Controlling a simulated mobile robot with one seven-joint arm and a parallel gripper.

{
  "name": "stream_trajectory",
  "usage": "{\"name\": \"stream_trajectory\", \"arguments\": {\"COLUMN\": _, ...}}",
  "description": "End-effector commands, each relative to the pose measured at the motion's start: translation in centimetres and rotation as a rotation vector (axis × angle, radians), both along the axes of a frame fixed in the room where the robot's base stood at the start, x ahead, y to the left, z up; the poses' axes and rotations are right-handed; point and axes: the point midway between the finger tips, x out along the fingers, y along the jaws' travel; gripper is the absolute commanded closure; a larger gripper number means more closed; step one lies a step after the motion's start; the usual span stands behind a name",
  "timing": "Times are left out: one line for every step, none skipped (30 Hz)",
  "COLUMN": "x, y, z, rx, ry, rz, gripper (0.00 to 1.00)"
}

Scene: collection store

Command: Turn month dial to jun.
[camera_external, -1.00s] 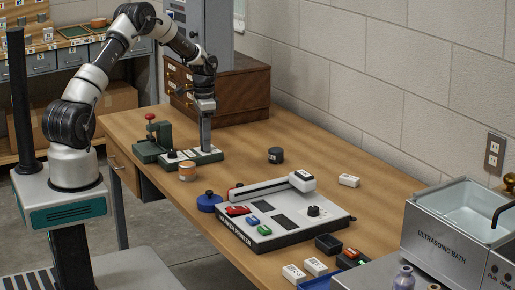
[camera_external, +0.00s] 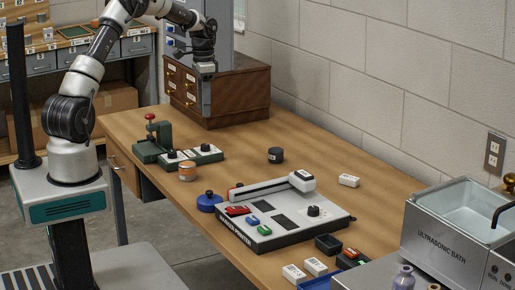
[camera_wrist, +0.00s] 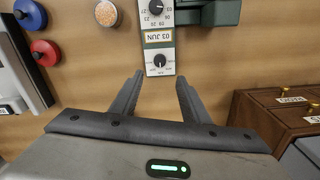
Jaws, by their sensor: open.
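The date device (camera_external: 190,160) is a dark green block with a pale top and two black dials, on the wooden table. In the wrist view its yellow-edged window (camera_wrist: 158,37) reads "03 JUN". One black dial (camera_wrist: 159,60), ringed by small marks too fine to read, lies just beyond my fingertips. The other dial (camera_wrist: 157,8) has numbers beside it, such as 20, 23 and 27. My gripper (camera_wrist: 160,77) is open and empty. In the external view my gripper (camera_external: 203,114) is raised above the dial at the device's right end (camera_external: 205,148), clear of it.
A green press (camera_external: 152,138) with a red knob stands left of the device. A wooden drawer cabinet (camera_external: 240,92) stands close behind. An orange-brown jar (camera_external: 187,172), a blue-lidded item (camera_external: 209,201) and a grey machine (camera_external: 285,215) are nearer.

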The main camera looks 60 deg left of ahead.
Motion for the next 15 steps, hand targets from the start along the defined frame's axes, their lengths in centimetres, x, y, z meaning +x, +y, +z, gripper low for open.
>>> {"name": "stream_trajectory", "arguments": {"x": 0.1, "y": 0.0, "z": 1.4, "rx": 0.001, "ry": -0.003, "rz": 0.000, "gripper": 0.58}}
{"name": "stream_trajectory", "arguments": {"x": 0.1, "y": 0.1, "z": 1.9, "rx": 0.001, "ry": -0.003, "rz": 0.000, "gripper": 0.58}}
{"name": "stream_trajectory", "arguments": {"x": 0.1, "y": 0.0, "z": 2.7, "rx": 0.002, "ry": -0.002, "rz": 0.000, "gripper": 0.58}}
{"name": "stream_trajectory", "arguments": {"x": 0.1, "y": 0.0, "z": 3.2, "rx": 0.002, "ry": -0.002, "rz": -0.001, "gripper": 0.58}}
{"name": "stream_trajectory", "arguments": {"x": 0.1, "y": 0.0, "z": 3.6, "rx": 0.002, "ry": -0.002, "rz": -0.001, "gripper": 0.58}}
{"name": "stream_trajectory", "arguments": {"x": 0.1, "y": 0.0, "z": 4.1, "rx": 0.002, "ry": -0.001, "rz": -0.001, "gripper": 0.58}}
{"name": "stream_trajectory", "arguments": {"x": 0.1, "y": 0.0, "z": 4.4, "rx": 0.002, "ry": -0.002, "rz": -0.001, "gripper": 0.58}}
{"name": "stream_trajectory", "arguments": {"x": 0.1, "y": 0.0, "z": 4.7, "rx": 0.002, "ry": -0.001, "rz": -0.001, "gripper": 0.58}}
{"name": "stream_trajectory", "arguments": {"x": 0.0, "y": 0.0, "z": 5.0, "rx": 0.001, "ry": 0.000, "rz": -0.001, "gripper": 0.58}}
{"name": "stream_trajectory", "arguments": {"x": 0.0, "y": 0.0, "z": 5.1, "rx": 0.000, "ry": 0.000, "rz": -0.001, "gripper": 0.58}}
{"name": "stream_trajectory", "arguments": {"x": 0.0, "y": 0.0, "z": 5.3, "rx": 0.000, "ry": 0.000, "rz": -0.001, "gripper": 0.58}}
{"name": "stream_trajectory", "arguments": {"x": 0.0, "y": 0.0, "z": 5.4, "rx": 0.000, "ry": 0.000, "rz": -0.001, "gripper": 0.58}}
{"name": "stream_trajectory", "arguments": {"x": 0.0, "y": 0.0, "z": 5.5, "rx": 0.000, "ry": 0.000, "rz": -0.001, "gripper": 0.58}}
{"name": "stream_trajectory", "arguments": {"x": 0.0, "y": 0.0, "z": 5.5, "rx": 0.000, "ry": 0.000, "rz": -0.001, "gripper": 0.58}}
{"name": "stream_trajectory", "arguments": {"x": 0.0, "y": 0.0, "z": 5.5, "rx": 0.000, "ry": 0.000, "rz": -0.001, "gripper": 0.58}}
